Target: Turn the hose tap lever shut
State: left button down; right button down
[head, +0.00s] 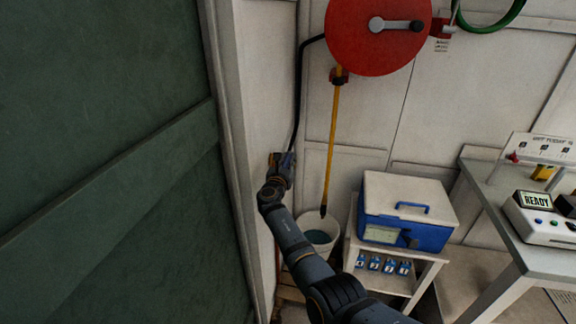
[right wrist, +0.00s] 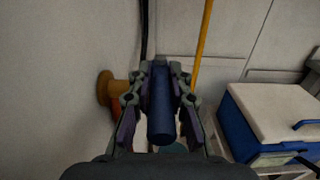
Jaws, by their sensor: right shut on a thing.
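The hose tap (right wrist: 108,90) is a brass-coloured fitting on the pale wall at the left of the right wrist view. Its blue lever (right wrist: 160,110) points toward the camera, between the fingers of my right gripper (right wrist: 163,70). The gripper is shut on the lever, with one finger on each side. In the head view my right gripper (head: 282,160) is at the wall corner and hides most of the tap. My left gripper is in neither view.
A black hose (head: 298,95) runs from a red reel (head: 365,45) down to the tap area. A blue-and-white box (head: 408,205) stands on a small table to the right. A green door (head: 90,150) fills the left.

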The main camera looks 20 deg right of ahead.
aim_at(288, 158)
dwell(0.3)
jog(key=c, duration=1.2)
grip_release()
jog(key=shift+a, duration=0.1)
notch_tip(288, 158, up, 10)
